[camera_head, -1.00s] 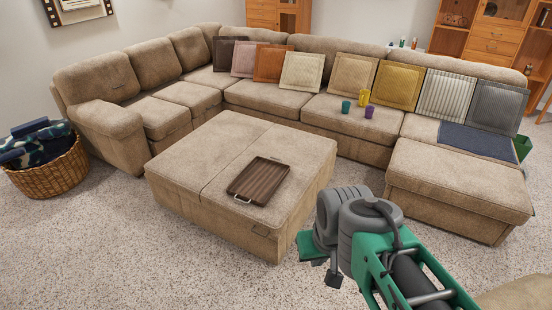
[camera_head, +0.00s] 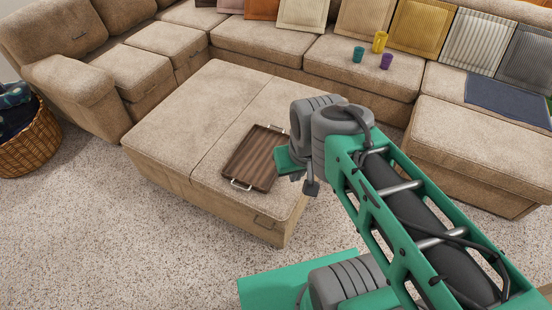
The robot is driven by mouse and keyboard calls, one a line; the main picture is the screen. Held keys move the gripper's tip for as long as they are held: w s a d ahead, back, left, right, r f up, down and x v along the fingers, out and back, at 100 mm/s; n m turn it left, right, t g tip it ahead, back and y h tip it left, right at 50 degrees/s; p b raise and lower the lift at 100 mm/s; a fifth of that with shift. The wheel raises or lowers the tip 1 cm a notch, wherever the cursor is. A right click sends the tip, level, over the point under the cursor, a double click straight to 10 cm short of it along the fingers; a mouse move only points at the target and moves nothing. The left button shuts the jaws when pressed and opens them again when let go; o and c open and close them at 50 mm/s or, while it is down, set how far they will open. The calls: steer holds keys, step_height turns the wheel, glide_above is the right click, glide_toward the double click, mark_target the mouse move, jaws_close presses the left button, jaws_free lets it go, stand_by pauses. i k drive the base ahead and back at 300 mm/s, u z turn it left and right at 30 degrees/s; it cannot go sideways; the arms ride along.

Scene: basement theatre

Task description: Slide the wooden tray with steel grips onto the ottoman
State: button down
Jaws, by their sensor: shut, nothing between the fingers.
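The wooden tray (camera_head: 252,158) is dark brown with raised sides and a steel grip at its near end and another at its far end. It lies flat on top of the beige ottoman (camera_head: 185,115), near the right front part of the top and wholly on it. My gripper (camera_head: 310,187) is shut and empty. In the picture it is just right of the tray, by the ottoman's right edge. My wrist hides part of the ottoman's right side. I cannot tell the gripper's exact height or whether it touches anything.
A beige sectional sofa (camera_head: 265,38) wraps behind the ottoman, with its chaise (camera_head: 475,150) at the right. Cups, including a yellow one (camera_head: 380,41), stand on the seat. A wicker basket (camera_head: 30,140) is at the left. The carpet (camera_head: 140,240) in front is clear.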

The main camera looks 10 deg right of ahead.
mark_target(252, 164)
steer(key=u, duration=3.65)
steer(key=k, duration=2.1)
steer(key=z, duration=1.5)
steer(key=i, duration=0.95)
